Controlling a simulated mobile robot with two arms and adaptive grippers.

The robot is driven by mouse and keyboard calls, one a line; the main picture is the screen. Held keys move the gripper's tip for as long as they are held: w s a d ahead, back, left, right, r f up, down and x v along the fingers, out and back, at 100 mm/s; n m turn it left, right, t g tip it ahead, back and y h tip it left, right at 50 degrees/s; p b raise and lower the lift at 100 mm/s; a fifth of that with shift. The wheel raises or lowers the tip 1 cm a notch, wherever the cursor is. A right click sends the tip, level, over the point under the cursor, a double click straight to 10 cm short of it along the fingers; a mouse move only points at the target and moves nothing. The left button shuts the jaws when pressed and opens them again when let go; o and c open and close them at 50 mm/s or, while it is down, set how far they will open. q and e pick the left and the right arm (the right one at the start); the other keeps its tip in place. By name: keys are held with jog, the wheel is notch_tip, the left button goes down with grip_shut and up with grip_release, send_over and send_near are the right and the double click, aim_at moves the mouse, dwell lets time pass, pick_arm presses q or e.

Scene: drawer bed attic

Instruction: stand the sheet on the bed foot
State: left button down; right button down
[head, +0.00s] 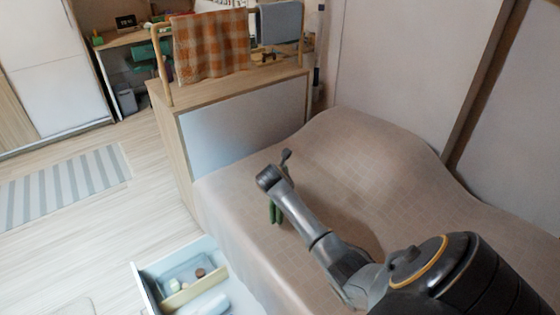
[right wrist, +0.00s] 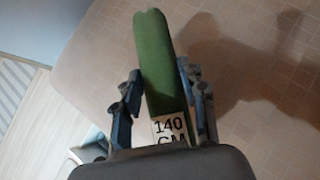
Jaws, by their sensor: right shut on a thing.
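The sheet is a green rolled or folded bundle with a "140 CM" label (right wrist: 157,60). In the head view only a green part of it (head: 275,211) shows beneath my right wrist. My right gripper (right wrist: 160,84) is shut on the sheet, with a finger on each side. It holds the sheet over the bed (head: 385,170), near the bed's left edge. I cannot tell whether the sheet touches the bed cover. The bed has a beige checked cover with a raised hump along the wall side. My left gripper is not in view.
A wooden cabinet (head: 243,117) with a pale panel stands at the bed's far end, with a rail holding an orange checked cloth (head: 210,45) and a grey towel (head: 280,22). An open drawer (head: 150,287) with items juts out at the lower left. Floor is clear beyond it.

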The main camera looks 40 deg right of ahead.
jog(key=shift+d+f, duration=0.1)
jog(key=shift+f, duration=1.55)
jog(key=c, duration=0.8)
grip_release()
jog(key=shift+s+f, duration=0.1)
jog(key=shift+o, duration=0.2)
jog(key=shift+s+a+r, duration=0.15)
jog(key=shift+a+r, duration=0.05)
jog(key=shift+r, duration=0.2)
jog(key=p+v, duration=0.2)
jog(key=v, duration=0.9)
jog(key=shift+s+a, duration=0.1)
